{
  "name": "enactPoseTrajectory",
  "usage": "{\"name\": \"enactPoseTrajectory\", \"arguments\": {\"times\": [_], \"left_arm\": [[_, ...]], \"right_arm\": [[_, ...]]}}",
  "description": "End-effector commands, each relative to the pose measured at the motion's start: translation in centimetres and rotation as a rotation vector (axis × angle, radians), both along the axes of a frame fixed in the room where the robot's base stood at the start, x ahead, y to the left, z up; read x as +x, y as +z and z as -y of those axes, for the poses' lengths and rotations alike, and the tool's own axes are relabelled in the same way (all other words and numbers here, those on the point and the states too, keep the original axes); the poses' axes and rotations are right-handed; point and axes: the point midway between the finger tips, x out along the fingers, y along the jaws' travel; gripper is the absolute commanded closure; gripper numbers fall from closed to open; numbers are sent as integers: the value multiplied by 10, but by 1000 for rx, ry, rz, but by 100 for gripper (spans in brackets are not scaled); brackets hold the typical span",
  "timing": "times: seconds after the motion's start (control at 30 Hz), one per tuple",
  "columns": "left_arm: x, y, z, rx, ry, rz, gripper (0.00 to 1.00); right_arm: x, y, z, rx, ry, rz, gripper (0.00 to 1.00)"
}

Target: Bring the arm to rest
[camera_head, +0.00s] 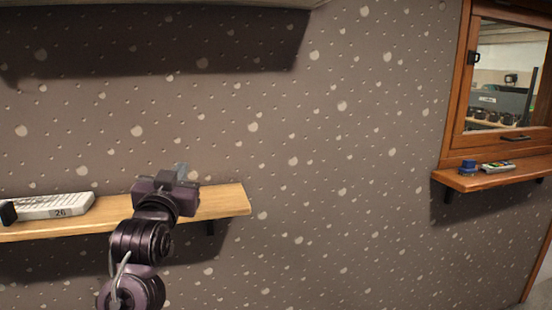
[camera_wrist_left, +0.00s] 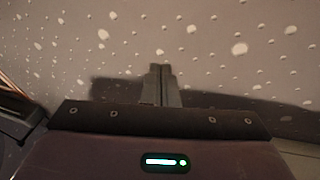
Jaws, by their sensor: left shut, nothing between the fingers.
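My left gripper (camera_head: 181,172) is raised in front of the wooden shelf on the speckled wall, its arm coming up from the bottom of the head view. In the left wrist view its two fingers (camera_wrist_left: 161,85) are together and shut, with nothing between them. The wall fills the view beyond the fingertips. My right gripper is in neither view.
A white device (camera_head: 50,206) marked 26 lies on the wooden shelf (camera_head: 225,200), left of my gripper. At right, a wooden window (camera_head: 460,100) has a sill (camera_head: 500,181) holding a blue object (camera_head: 468,167) and a small device (camera_head: 498,167). The wall between is bare.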

Motion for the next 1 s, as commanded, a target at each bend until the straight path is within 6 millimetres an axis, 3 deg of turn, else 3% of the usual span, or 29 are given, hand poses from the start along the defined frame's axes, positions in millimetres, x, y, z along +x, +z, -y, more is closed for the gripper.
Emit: {"name": "enactPoseTrajectory", "arguments": {"times": [0.03,0.23,0.3,0.43,0.53,0.7,1.0], "left_arm": [[-6,-42,1,-4,-9,-100,100],[-51,-177,5,-12,-31,-462,100],[-78,-223,6,-14,-36,-600,100],[-138,-296,6,-16,-41,-849,100],[-180,-332,6,-13,-42,-998,100],[-238,-370,4,-9,-37,-1190,100],[-327,-405,0,4,-28,-1460,100]], "right_arm": [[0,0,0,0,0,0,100],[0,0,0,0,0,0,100],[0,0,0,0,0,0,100],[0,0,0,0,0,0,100],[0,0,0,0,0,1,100],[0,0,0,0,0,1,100],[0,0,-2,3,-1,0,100]]}}
